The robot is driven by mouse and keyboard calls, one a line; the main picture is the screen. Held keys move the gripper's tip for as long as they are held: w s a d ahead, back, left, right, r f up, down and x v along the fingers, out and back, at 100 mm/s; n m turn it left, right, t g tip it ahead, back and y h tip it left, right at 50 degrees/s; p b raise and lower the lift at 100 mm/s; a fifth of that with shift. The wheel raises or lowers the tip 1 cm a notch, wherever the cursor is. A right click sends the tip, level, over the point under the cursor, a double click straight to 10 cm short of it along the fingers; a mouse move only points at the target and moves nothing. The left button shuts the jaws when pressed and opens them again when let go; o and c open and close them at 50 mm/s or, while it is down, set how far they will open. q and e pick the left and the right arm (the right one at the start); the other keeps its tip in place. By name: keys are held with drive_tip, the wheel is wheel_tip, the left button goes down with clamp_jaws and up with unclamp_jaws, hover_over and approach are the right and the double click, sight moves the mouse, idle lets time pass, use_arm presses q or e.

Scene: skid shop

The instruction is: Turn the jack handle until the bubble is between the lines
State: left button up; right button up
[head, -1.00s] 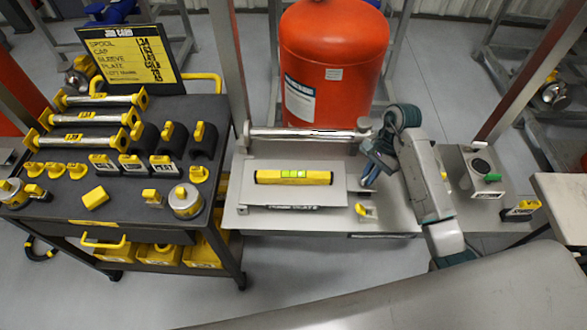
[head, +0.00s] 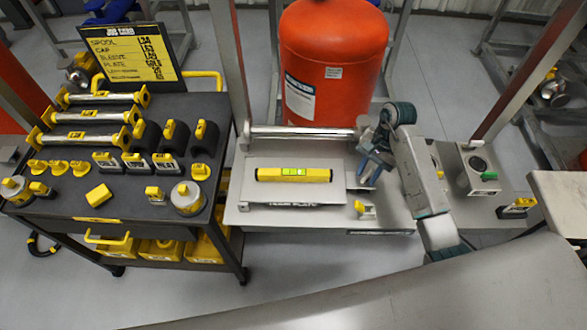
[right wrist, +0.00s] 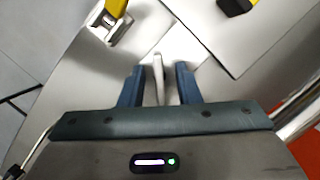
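The yellow spirit level (head: 270,175) with a green vial lies on the flat grey plate (head: 262,195) of the bench in the head view. The bubble is too small to place against the lines. My right gripper (head: 369,171) is just right of the plate, pointing down. In the right wrist view, a slim pale bar, apparently the jack handle (right wrist: 158,78), stands between the fingers of the right gripper (right wrist: 158,86). Gaps show on both sides of it, so the gripper is open around it. In the head view the gripper hides the handle. My left gripper is out of view.
A black cart (head: 80,206) with yellow-ended spools, caps and blocks stands at the left. A red tank (head: 333,62) is behind the bench, with a silver bar (head: 300,132) in front of it. A small yellow-topped block (head: 365,210) sits near the gripper.

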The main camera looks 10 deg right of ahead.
drive_tip(key=shift+f, duration=0.1)
drive_tip(key=shift+r+p, duration=1.55)
wheel_tip(320, 180, up, 2)
drive_tip(key=shift+p, duration=1)
wheel_tip(320, 180, up, 2)
drive_tip(key=shift+r+p, duration=0.1)
drive_tip(key=shift+p, duration=0.95)
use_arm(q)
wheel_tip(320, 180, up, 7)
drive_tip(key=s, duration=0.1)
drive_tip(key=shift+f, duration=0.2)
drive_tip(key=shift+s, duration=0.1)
